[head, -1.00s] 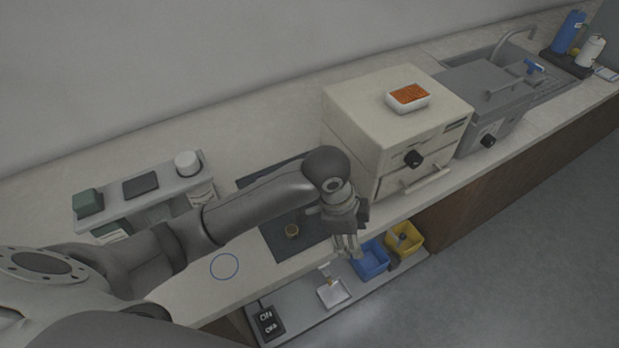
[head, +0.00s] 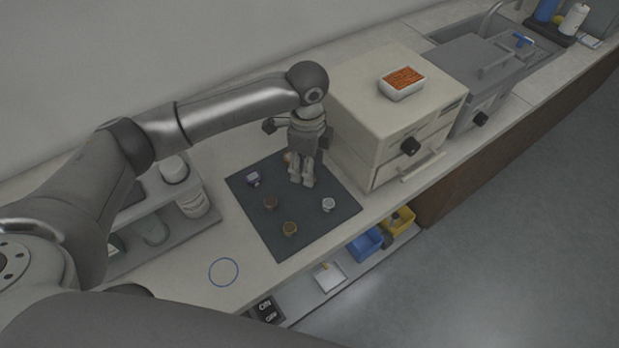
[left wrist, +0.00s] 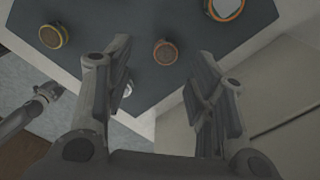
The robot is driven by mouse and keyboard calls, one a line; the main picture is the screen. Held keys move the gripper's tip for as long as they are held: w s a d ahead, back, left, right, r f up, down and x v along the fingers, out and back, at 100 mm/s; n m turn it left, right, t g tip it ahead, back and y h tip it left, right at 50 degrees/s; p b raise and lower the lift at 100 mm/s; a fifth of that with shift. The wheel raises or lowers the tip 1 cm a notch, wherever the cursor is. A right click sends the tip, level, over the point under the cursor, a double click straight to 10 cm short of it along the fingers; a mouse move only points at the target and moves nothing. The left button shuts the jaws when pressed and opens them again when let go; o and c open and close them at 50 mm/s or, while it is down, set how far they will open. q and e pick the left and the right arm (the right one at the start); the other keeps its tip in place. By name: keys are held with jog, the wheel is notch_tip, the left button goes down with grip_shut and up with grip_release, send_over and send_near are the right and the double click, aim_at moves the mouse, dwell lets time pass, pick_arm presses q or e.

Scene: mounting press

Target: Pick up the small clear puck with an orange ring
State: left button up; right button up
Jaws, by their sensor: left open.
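My left gripper (head: 302,183) is open above the back right part of the dark mat (head: 318,222). Its fingers frame the left wrist view (left wrist: 165,76), with nothing between the tips. An orange-toned puck (head: 287,158) shows partly behind the gripper in the head view. The left wrist view shows a pale-topped puck with an orange ring (left wrist: 226,7), cut by the top edge, and a smaller brownish puck with an orange rim (left wrist: 165,52) beyond the fingers. I cannot tell surely which puck is the small clear one. My right gripper is not in view.
Other pucks on the mat are a white one (head: 328,204), a gold one (head: 289,228), a reddish one (head: 270,203) and a pale one (head: 253,179). A beige oven (head: 385,120) stands close right of the gripper. A shelf (head: 195,222) stands left.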

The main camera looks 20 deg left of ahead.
pick_arm(q)
jog(key=shift+w+f+p, duration=0.2)
jog(key=shift+f+p, duration=0.15)
jog(key=shift+f, duration=1)
jog(key=shift+w+f+p, duration=0.15)
jog(key=shift+f+p, duration=0.15)
jog(key=shift+f, duration=1.05)
jog(key=c, duration=0.9)
